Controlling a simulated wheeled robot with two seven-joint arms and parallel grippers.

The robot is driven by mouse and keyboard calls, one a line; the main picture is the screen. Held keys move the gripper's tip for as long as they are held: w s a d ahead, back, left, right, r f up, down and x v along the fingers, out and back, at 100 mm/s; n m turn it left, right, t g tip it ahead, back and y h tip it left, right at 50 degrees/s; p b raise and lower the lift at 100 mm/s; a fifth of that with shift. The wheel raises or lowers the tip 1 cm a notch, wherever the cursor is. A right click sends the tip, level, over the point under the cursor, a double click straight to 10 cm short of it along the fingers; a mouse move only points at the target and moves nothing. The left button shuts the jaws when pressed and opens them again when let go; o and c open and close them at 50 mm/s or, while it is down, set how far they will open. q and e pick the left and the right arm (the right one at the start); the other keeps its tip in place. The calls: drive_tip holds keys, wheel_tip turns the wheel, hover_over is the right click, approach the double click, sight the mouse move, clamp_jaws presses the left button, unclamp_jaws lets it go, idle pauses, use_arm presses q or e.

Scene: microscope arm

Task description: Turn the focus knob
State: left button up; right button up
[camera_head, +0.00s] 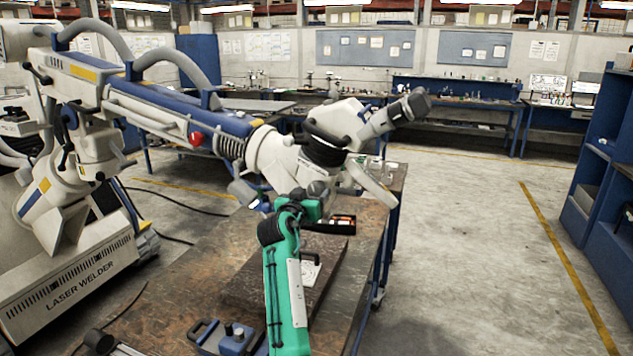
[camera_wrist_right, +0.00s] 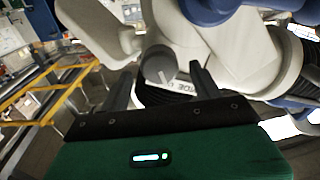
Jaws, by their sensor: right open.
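The laser welder's microscope arm (camera_head: 215,125) reaches in from the left over the workbench, its white head (camera_head: 345,120) ending in dark eyepieces (camera_head: 408,108). My right gripper (camera_head: 304,200) is just below this head; its fingers are hard to make out in the head view. In the right wrist view, my right gripper (camera_wrist_right: 162,85) is open, with its two dark fingers apart. A grey round knob (camera_wrist_right: 158,68) on the underside of the white head shows between the fingertips. I cannot tell whether the fingers touch it. My left gripper is not in view.
The welder's base (camera_head: 70,285) stands at left. Open floor (camera_head: 470,240) lies at right.

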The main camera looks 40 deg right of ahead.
sight(314, 191)
drive_tip(key=shift+p+x, duration=0.55)
drive_tip(key=shift+x, duration=1.65)
drive_tip(key=c, duration=1)
